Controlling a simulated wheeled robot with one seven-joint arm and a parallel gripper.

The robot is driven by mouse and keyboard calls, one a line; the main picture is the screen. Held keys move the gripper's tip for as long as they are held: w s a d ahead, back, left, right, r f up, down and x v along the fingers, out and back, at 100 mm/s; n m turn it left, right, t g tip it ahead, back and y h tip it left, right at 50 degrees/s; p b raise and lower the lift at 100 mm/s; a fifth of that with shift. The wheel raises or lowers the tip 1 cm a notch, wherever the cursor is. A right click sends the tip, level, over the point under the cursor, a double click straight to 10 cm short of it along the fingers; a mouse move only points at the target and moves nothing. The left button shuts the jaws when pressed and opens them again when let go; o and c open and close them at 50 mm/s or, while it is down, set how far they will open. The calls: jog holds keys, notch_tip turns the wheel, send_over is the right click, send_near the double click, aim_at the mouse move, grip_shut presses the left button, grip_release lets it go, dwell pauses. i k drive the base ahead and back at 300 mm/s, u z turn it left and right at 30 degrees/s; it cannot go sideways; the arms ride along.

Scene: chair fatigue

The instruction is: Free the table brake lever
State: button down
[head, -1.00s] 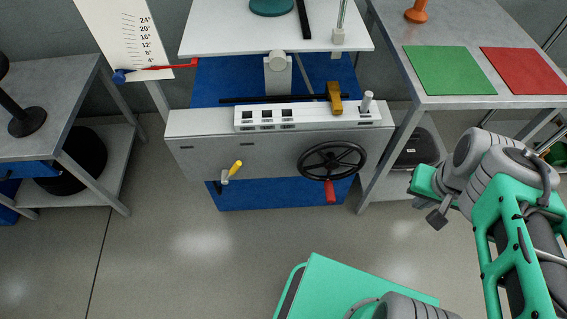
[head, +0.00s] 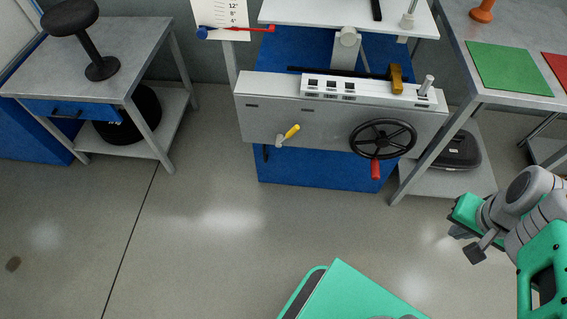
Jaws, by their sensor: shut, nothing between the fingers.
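The machine's grey front panel (head: 335,110) has a short lever with a yellow grip (head: 291,132) at its left, tilted up to the right. A black handwheel (head: 383,138) with a red handle hanging down is at its right. An ochre lever (head: 396,80) stands above the panel, beside a white switch box. I cannot tell from the picture which of these is the table brake lever. My gripper (head: 466,243) is at the lower right, shut and empty, over the floor. It is well apart from all the levers.
A side table (head: 150,50) with a black stool-like piece (head: 102,67) is at the left. A bench with a green mat (head: 508,70) is at the right, a dark case (head: 458,150) beneath. A white scale sheet with red and blue pointers hangs behind. The floor before the panel is clear.

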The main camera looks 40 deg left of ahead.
aim_at(288, 135)
jog(key=u, duration=0.05)
jog(key=k, duration=0.7)
jog(key=u, duration=2)
jog(key=i, duration=0.5)
jog(key=u, duration=0.05)
